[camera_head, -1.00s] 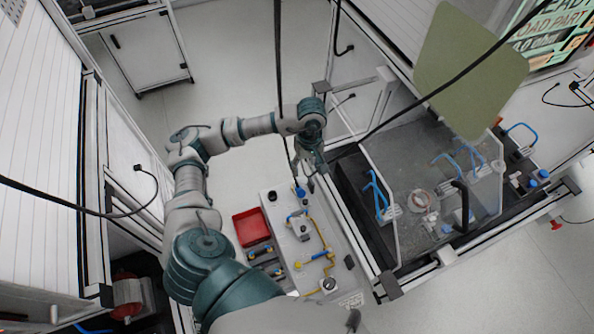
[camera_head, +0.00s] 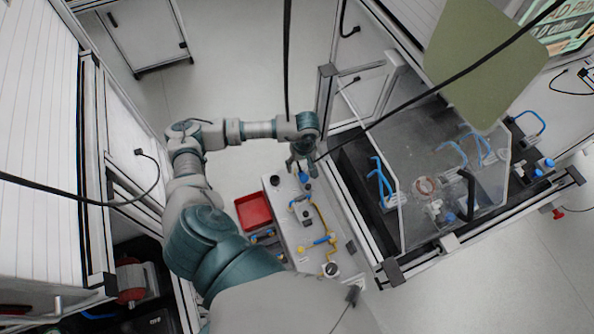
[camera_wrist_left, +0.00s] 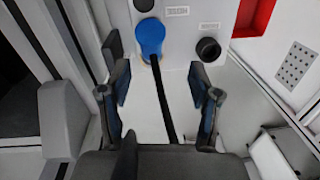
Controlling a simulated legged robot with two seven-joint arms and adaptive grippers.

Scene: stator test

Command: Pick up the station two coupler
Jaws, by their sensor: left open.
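A blue coupler (camera_wrist_left: 150,38) with a black cable stands on a light grey panel (camera_wrist_left: 175,80) in the left wrist view. Small labels beside it are too blurred to read, so I cannot tell its station number. A blue part also shows just below the gripper in the head view (camera_head: 304,177). My left gripper (camera_head: 302,164) is open and empty over the far end of the panel. In the left wrist view its fingers (camera_wrist_left: 160,92) are spread, with the cable running between them and the coupler beyond their tips. My right gripper is not in view.
A red bin (camera_head: 253,211) is beside the panel. Blue and yellow fittings (camera_head: 318,243) sit nearer on it. A clear-walled enclosure (camera_head: 430,165) and metal frame (camera_head: 325,95) stand close on the right.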

